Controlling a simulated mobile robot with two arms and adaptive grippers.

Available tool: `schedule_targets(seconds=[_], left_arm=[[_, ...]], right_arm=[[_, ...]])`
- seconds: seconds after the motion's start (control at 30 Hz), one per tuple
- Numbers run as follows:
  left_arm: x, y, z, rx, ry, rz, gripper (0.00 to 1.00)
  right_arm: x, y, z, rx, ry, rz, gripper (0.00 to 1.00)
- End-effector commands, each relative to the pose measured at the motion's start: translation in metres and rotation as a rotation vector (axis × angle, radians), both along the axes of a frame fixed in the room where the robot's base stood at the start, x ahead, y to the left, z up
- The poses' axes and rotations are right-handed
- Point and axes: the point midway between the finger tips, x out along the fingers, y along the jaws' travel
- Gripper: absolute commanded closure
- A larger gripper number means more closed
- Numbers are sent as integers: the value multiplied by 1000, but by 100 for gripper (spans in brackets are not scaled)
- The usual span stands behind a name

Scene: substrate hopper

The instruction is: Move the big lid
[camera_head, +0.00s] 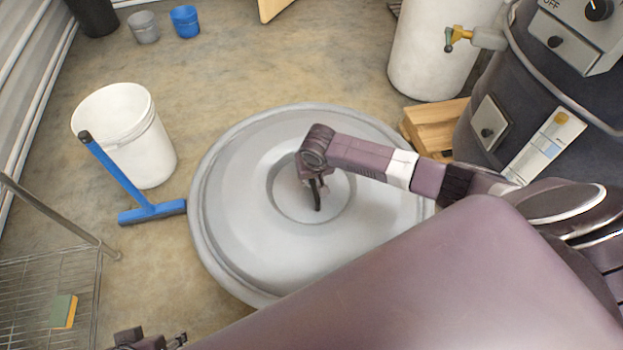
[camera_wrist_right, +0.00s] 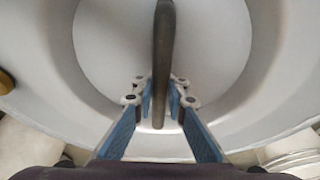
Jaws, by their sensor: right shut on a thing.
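The big lid (camera_head: 240,210) is a wide, round, pale grey disc with a raised ring and a recessed centre. It fills the middle of the head view, and part of it is hidden behind my own body at the lower right. A dark bar handle (camera_wrist_right: 163,45) crosses the recess in the right wrist view. My right gripper (camera_head: 314,190) reaches over the lid's centre. Its fingers (camera_wrist_right: 160,100) are shut on the handle, one on each side. My left gripper (camera_head: 150,341) shows only partly at the bottom edge of the head view.
A white bucket (camera_head: 140,145) and a blue squeegee (camera_head: 125,180) stand left of the lid. A wire rack (camera_head: 75,285) is at lower left. A dark drum machine (camera_head: 530,90), wooden block (camera_head: 435,125) and white barrel (camera_head: 425,60) stand to the right.

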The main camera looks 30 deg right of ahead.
Motion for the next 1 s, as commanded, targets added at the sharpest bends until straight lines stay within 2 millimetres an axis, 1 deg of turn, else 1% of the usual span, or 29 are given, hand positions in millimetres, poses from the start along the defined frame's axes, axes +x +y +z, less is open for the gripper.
schedule_targets(seconds=[0.07, 0.43, 0.47, 0.63, 1.0], left_arm=[[0, 0, 0, 0, 0, 0, 60], [0, 0, 0, 0, 0, 0, 60], [0, 0, 0, 0, 0, 0, 60], [0, 0, 0, 0, 0, 0, 60], [1, 0, -1, -1, -6, 0, 60]], right_arm=[[3, 1, 3, 2, -8, 0, 100], [4, 1, -5, 2, -9, 1, 100], [0, 0, -9, -1, -1, 1, 89], [0, 0, -9, 0, -1, 0, 70], [0, 0, -9, 0, -1, 0, 69]])
